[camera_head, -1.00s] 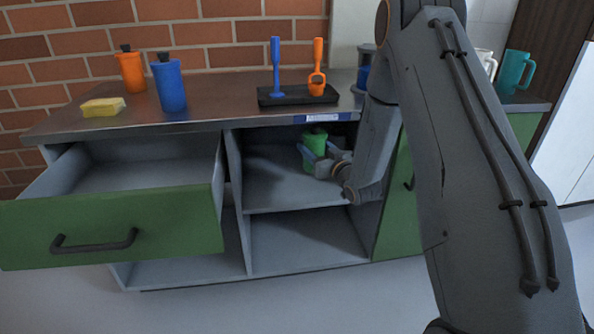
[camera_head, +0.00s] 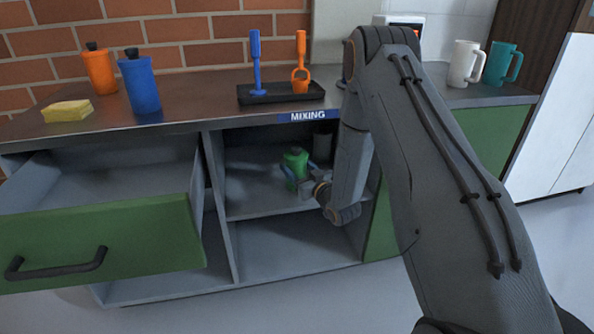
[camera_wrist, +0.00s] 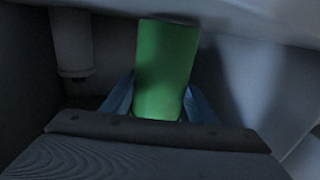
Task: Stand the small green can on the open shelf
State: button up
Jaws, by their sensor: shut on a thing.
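The small green can (camera_head: 295,164) is inside the upper open shelf (camera_head: 250,204) of the counter unit, in the head view. My gripper (camera_head: 298,178) reaches in from the right and is shut on the can. In the wrist view the green can (camera_wrist: 166,70) stands between my two blue fingers (camera_wrist: 158,104), slightly tilted in the picture. Its lower end is partly hidden behind my gripper's body. I cannot tell whether its base touches the shelf board.
A grey cylinder (camera_head: 322,146) is at the back right of the shelf, also in the wrist view (camera_wrist: 72,42). An open green drawer (camera_head: 105,240) juts out at left. The countertop above holds bottles (camera_head: 140,85), a sponge (camera_head: 68,111) and a tool stand (camera_head: 281,94). The lower shelf (camera_head: 290,250) is empty.

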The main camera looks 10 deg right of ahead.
jog(key=shift+f, duration=0.2)
jog(key=shift+f, duration=0.15)
jog(key=o, duration=1.4)
jog(key=shift+d, duration=0.1)
